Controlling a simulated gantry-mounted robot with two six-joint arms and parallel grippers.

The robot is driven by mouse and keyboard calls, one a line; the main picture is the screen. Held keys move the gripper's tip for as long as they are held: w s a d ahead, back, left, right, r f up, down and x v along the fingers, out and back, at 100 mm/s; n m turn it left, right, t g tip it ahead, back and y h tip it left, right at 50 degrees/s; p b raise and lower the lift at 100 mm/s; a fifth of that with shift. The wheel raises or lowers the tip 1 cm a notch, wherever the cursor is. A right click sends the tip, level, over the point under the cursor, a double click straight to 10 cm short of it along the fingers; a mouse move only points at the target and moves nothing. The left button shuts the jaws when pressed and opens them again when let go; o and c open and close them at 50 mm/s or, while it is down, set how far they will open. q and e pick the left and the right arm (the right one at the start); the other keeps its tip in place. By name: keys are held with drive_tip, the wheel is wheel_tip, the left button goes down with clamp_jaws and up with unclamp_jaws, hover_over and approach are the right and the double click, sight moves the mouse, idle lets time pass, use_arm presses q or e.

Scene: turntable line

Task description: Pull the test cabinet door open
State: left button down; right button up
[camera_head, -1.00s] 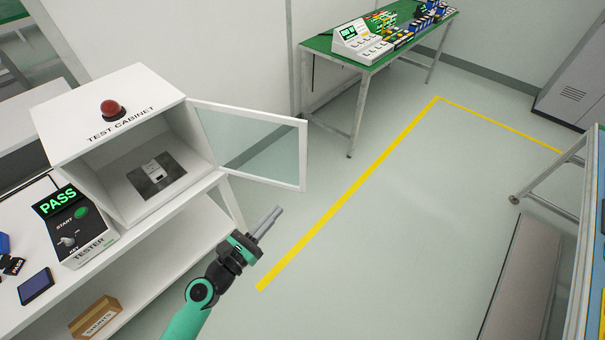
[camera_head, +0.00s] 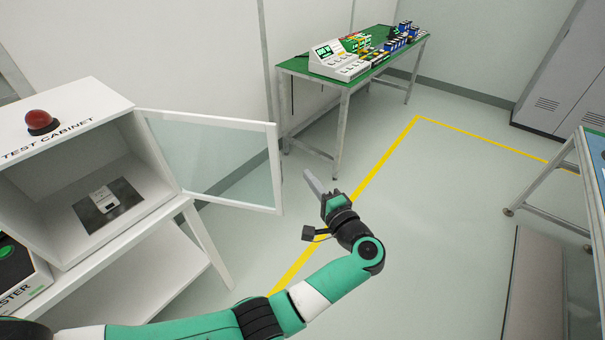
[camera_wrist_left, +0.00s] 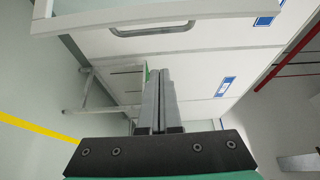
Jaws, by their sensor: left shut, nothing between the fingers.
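The white test cabinet (camera_head: 150,150) stands at the left in the head view, a red dome on top. Its white-framed glass door (camera_head: 277,170) is swung wide open to the right. My left gripper (camera_head: 309,176) is shut and empty, just right of the door's free edge and apparently apart from it. In the left wrist view the shut fingers (camera_wrist_left: 158,75) point toward white panels. A white frame edge (camera_wrist_left: 110,18) crosses the top there, with a grey bar handle (camera_wrist_left: 150,31) by it; I cannot tell what the handle belongs to. My right gripper is not in view.
A dark plate with a small white device (camera_head: 108,200) lies inside the cabinet. Part of the tester (camera_head: 20,275) shows at the left edge. A green-topped table (camera_head: 375,65) with equipment stands at the back. Open floor with a yellow line (camera_head: 400,142) lies to the right.

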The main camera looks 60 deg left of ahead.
use_arm(q)
drive_tip(key=s+a, duration=0.2)
drive_tip(key=a, duration=0.5)
drive_tip(key=shift+s, duration=0.3)
